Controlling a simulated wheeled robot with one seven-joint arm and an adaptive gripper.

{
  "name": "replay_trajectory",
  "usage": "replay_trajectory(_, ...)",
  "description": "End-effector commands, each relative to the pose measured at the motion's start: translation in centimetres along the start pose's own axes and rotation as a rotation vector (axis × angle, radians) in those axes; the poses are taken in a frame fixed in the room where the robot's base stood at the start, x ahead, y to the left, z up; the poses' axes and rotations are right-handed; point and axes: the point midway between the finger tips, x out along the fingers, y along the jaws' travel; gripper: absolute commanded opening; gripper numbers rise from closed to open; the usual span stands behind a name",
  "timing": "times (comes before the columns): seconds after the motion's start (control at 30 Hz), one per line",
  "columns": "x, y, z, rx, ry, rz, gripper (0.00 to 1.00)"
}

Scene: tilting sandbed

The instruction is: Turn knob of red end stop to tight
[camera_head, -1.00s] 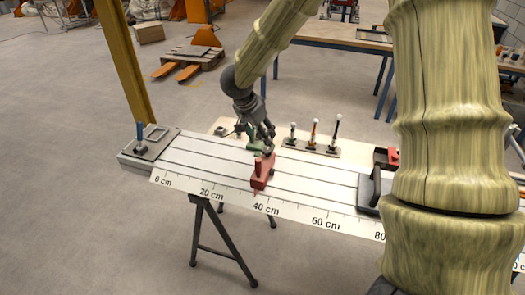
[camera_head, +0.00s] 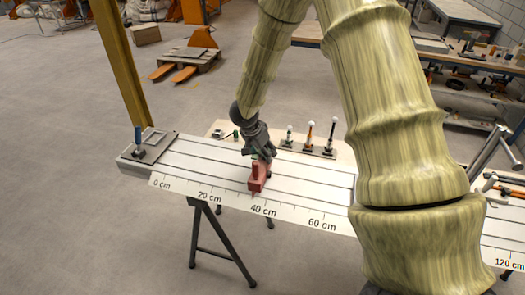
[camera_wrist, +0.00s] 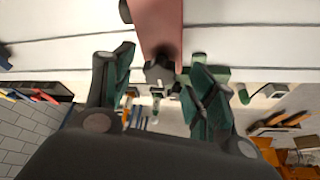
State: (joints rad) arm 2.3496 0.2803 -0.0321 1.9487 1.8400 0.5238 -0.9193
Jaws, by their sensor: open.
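The red end stop (camera_head: 257,178) sits on the white grooved bed near the 40 cm mark. In the wrist view its red body (camera_wrist: 158,22) comes in from the top edge. The dark knob (camera_wrist: 160,72) at its end shows between my finger pads. My gripper (camera_head: 264,156) is at the upper side of the red end stop in the head view. It is open, with one finger on each side of the knob (camera_wrist: 158,66). I cannot tell whether a finger touches the knob, or how tight the knob is.
The white bed (camera_head: 210,165) has a centimetre scale along its front edge. A board with several upright tools (camera_head: 310,137) stands behind it. My arm hides the bed's right middle.

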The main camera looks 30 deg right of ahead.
Motion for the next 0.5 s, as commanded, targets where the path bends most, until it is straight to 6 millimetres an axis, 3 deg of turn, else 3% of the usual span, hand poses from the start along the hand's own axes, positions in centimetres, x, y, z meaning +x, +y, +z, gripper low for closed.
replay_trajectory(0.33,0.20,0.01,-0.01,0.000,0.001,0.000,0.55)
replay_trajectory(0.5,0.19,0.02,-0.01,0.000,0.000,0.000,0.24)
